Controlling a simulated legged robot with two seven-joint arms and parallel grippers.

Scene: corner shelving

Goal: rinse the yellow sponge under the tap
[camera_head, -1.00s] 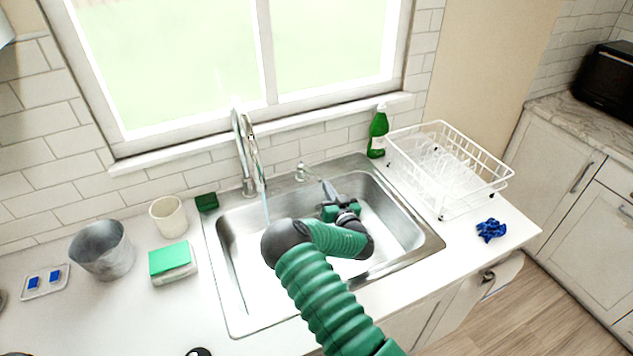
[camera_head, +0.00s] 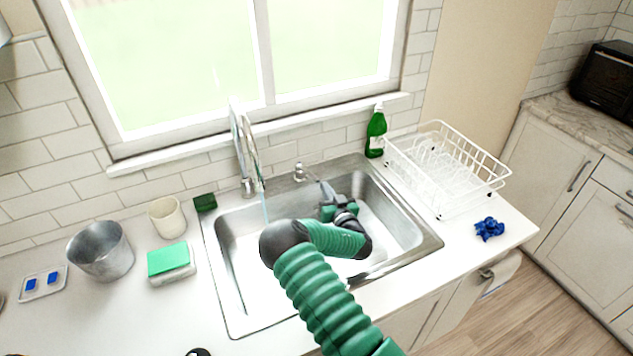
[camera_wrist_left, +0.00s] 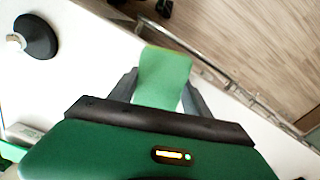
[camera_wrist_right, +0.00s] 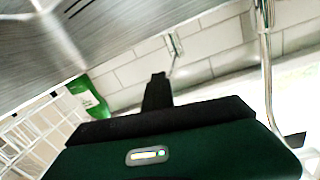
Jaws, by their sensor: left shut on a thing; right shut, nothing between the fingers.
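In the left wrist view, my left gripper (camera_wrist_left: 163,95) is shut on a flat green-faced sponge (camera_wrist_left: 163,78) with a thin yellowish edge at its far end. It is over the white counter near its front edge; the head view does not show it. The tap (camera_head: 247,150) stands behind the steel sink (camera_head: 232,270), and a thin bluish stream of water (camera_head: 265,208) runs from it. My right gripper (camera_head: 328,188) is shut and empty over the back of the sink, near the small lever (camera_head: 299,172); its closed fingers show in the right wrist view (camera_wrist_right: 158,85).
A green-topped sponge-like block (camera_head: 168,260), a cup (camera_head: 167,217), a metal bucket (camera_head: 101,251) and a dark green pad (camera_head: 205,202) stand left of the sink. A green bottle (camera_head: 376,132), a dish rack (camera_head: 447,170) and a blue cloth (camera_head: 489,229) are on the right.

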